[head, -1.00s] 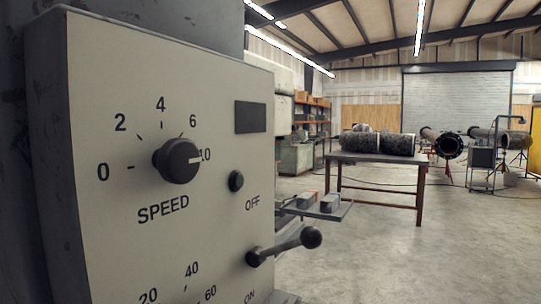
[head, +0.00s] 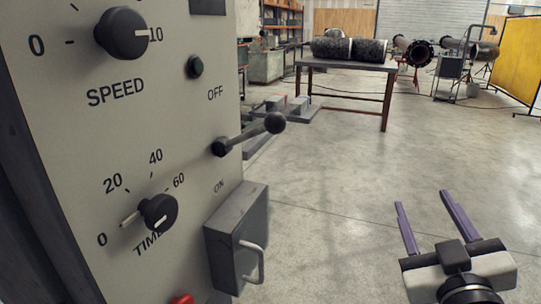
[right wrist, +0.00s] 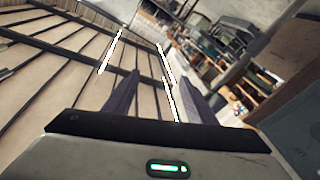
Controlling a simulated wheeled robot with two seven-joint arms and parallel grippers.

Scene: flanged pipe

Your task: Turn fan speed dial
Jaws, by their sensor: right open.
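The control panel (head: 150,105) fills the left of the head view. The black SPEED dial (head: 121,34) is near its top, with its white mark pointing right toward 10. A second black dial (head: 158,212), labelled TIME, sits lower, with a 0 to 60 scale. My right gripper (head: 425,222) is at the lower right of the head view, open and empty, well apart from the panel. Its two purple fingers also show in the right wrist view (right wrist: 160,95), with nothing between them. My left gripper is not in view.
A lever with a black ball knob (head: 274,123) juts right from the panel between OFF and ON. A grey box (head: 236,235) with a handle protrudes below it. A table (head: 345,66) with dark cylinders stands behind.

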